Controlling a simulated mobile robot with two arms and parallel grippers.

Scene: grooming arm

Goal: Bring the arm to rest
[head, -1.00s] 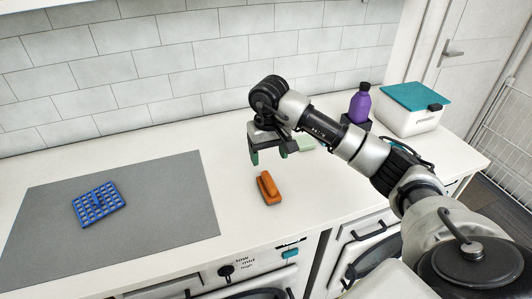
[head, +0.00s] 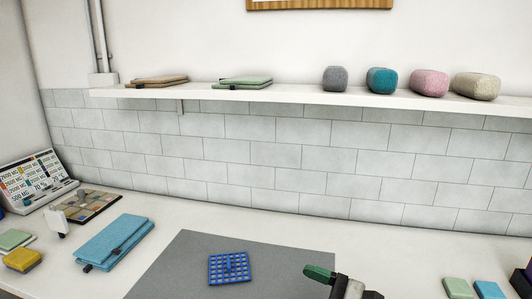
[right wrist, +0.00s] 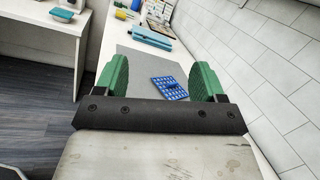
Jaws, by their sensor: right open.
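My right gripper (head: 334,279) shows at the bottom edge of the head view, with a green finger pad and dark parts of the hand. In the right wrist view my right gripper (right wrist: 160,80) has its two green pads wide apart with nothing between them. Beyond the pads lie the grey mat (right wrist: 140,60) and a blue grid piece (right wrist: 170,88). In the head view the grid piece (head: 229,267) lies flat on the mat (head: 185,260), left of the gripper. Most of the right arm is out of the head view. My left gripper is not in view.
A blue folded case (head: 115,240), a yellow block (head: 22,259) and a tilted chart board (head: 35,180) stand at the left. A wall shelf (head: 300,93) holds folded cloths and several rounded blocks. Green (head: 458,288) and blue (head: 489,290) blocks lie at lower right.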

